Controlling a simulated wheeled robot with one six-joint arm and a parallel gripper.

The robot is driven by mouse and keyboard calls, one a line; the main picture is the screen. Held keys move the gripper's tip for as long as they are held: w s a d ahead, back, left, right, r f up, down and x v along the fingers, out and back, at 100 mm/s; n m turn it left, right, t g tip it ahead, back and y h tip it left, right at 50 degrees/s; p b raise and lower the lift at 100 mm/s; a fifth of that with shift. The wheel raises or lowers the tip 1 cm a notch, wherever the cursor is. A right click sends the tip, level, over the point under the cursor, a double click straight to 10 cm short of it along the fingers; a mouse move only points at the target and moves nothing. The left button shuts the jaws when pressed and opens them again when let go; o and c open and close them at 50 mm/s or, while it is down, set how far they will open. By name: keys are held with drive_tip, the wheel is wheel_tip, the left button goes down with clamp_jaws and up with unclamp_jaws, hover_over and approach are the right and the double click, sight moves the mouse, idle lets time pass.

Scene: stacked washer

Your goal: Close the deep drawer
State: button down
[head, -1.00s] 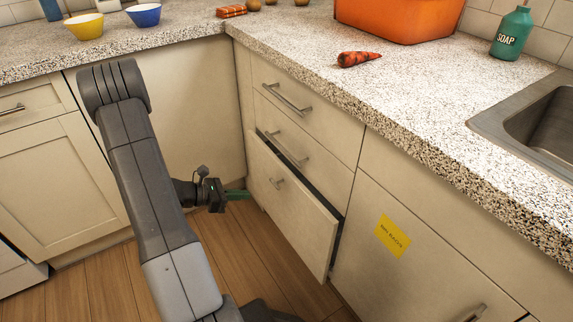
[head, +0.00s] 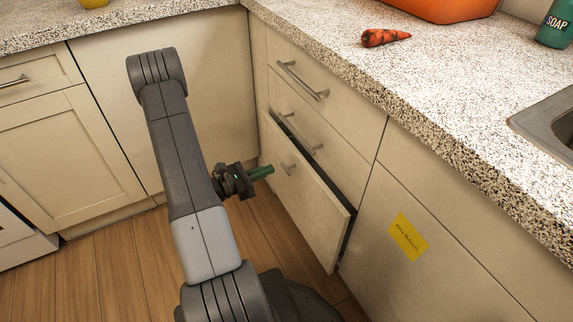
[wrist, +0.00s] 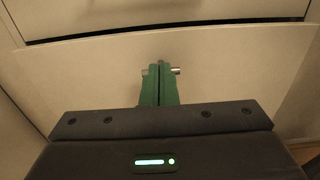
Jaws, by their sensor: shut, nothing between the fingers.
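The deep drawer (head: 312,200) is the bottom one in the stack of three. It stands partly open, with a dark gap along its top and right edge. Its front also fills the wrist view (wrist: 80,75). Its short bar handle (head: 287,169) is on the front; in the wrist view the handle's ends show on both sides of my green fingertips. My gripper (head: 264,172) is shut with nothing between the fingers (wrist: 159,85). It points at the drawer front just before the handle. I cannot tell whether the fingertips touch it.
Two closed drawers (head: 330,120) with bar handles are above. A cabinet door with a yellow note (head: 408,237) is to the right. Wooden floor (head: 120,265) is clear at left.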

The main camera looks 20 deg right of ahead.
sight(295, 159)
drive_tip(key=shift+w+d+b, duration=0.15)
drive_tip(key=shift+d+b, duration=0.3)
drive_tip(key=shift+d, duration=1.4)
drive_tip(key=shift+w+d+b, duration=0.15)
drive_tip(key=shift+d+b, duration=0.25)
drive_tip(key=shift+d, duration=1.4)
drive_tip(key=shift+d, duration=0.1)
drive_tip(key=d, duration=0.3)
drive_tip(key=shift+w+d, duration=0.15)
drive_tip(key=shift+d, duration=0.2)
drive_tip(key=shift+d+r, duration=0.1)
drive_tip(key=shift+r, duration=0.05)
drive_tip(key=shift+w, duration=0.1)
drive_tip(key=shift+a, duration=0.45)
drive_tip(key=s+a+p, duration=0.1)
drive_tip(key=a+p, duration=0.1)
drive_tip(key=a, duration=1.1)
drive_tip(key=shift+s+a, duration=0.15)
drive_tip(key=shift+a, duration=0.05)
